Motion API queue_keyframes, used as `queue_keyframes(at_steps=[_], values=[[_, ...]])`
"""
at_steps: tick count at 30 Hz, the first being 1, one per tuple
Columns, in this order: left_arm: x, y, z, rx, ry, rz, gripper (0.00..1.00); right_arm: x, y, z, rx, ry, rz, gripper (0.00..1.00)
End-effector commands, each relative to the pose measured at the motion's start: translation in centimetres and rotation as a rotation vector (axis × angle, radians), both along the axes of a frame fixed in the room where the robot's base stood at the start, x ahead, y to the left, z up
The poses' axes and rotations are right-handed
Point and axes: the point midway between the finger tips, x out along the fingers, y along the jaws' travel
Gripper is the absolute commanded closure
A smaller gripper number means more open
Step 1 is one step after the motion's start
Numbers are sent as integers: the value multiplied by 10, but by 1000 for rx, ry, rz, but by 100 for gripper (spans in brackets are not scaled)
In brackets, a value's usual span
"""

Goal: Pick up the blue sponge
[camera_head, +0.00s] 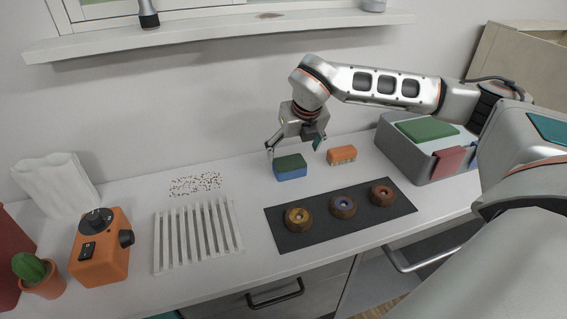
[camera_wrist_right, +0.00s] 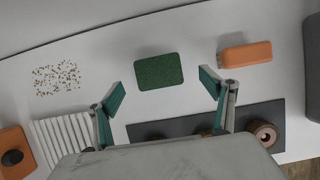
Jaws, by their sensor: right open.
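The blue sponge (camera_head: 290,173) lies on the white counter near the wall; its top is a dark green scouring layer. In the right wrist view only the green top of the sponge (camera_wrist_right: 159,72) shows, between and slightly beyond the open fingers. My right gripper (camera_head: 297,148) is open just above the sponge, with one finger at its left and one at its right. In the right wrist view the teal pads of the right gripper (camera_wrist_right: 163,93) stand apart, with nothing between them. My left gripper is not in view.
An orange brush (camera_head: 342,155) lies right of the sponge. A dark mat (camera_head: 275,216) with three round pieces is in front. A white slatted rack (camera_head: 160,240) and scattered crumbs (camera_head: 195,184) are at left. A grey box (camera_head: 400,150) stands at right.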

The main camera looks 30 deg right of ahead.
Motion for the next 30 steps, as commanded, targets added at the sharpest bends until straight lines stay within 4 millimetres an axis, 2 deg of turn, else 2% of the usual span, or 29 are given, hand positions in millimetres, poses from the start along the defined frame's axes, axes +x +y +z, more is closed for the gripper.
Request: queue_keyframes(at_steps=[5, 15, 24, 28, 30], values=[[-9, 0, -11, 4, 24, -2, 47, 6, 0, -18, 1, 2, 0, 18], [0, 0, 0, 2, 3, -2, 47, 21, 0, -59, 2, 3, 2, 18], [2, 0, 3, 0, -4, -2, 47, 23, -1, -63, 2, 1, 3, 18], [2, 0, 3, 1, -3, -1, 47, 23, -1, -63, 2, 1, 3, 44], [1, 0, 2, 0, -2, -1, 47, 23, -1, -63, 2, 1, 3, 46]])
